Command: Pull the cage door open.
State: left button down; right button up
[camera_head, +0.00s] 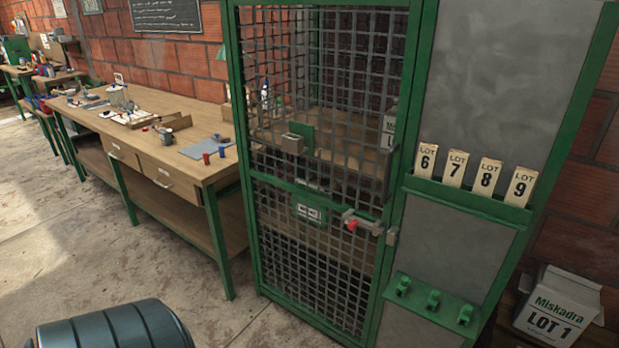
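The cage door (318,182) is a tall green frame filled with dark wire mesh, in the middle of the head view. It looks closed, its right edge lying against the green post beside the grey panel. A latch with a red knob (350,222) sits on the door's right side at about mid height, and its grey bar reaches toward a small catch (391,236) on the post. Shelves and a few items show through the mesh. Neither of my grippers is in view.
A long wooden workbench (190,165) with tools stands left of the cage. A grey panel with lot tags (488,173) and green hooks (433,299) is on the right. A white Miskadra box (556,308) is at lower right. A dark ribbed drum-like shape (115,325) is at bottom left.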

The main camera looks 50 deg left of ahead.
aim_at(299, 141)
jog(key=u, duration=1.5)
